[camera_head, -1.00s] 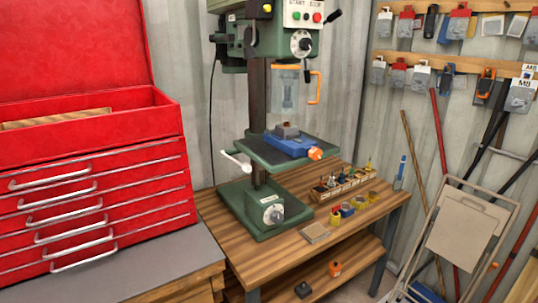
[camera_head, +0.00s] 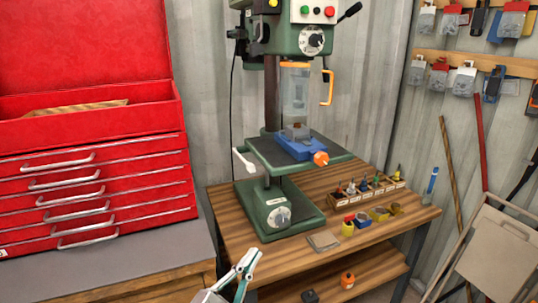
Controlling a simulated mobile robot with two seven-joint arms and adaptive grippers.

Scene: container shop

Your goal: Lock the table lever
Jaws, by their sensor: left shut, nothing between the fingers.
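A green drill press stands on a wooden workbench in the head view. Its green table (camera_head: 262,153) is at mid height on the column. A white table lever (camera_head: 243,162) sticks out at the left side of that table, tilted, with its rounded end up and to the left. My left gripper (camera_head: 248,262) is at the bottom of the view, in front of the bench and well below and in front of the lever. Its fingers are shut and empty, pointing up. It touches nothing that I can see. My right gripper is not in view.
A blue vise (camera_head: 303,149) with an orange knob sits on the press table. A red tool chest (camera_head: 90,190) stands at the left. A wooden bit holder (camera_head: 365,190) and small pots are on the bench (camera_head: 290,258). A folding chair (camera_head: 495,250) is at the right.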

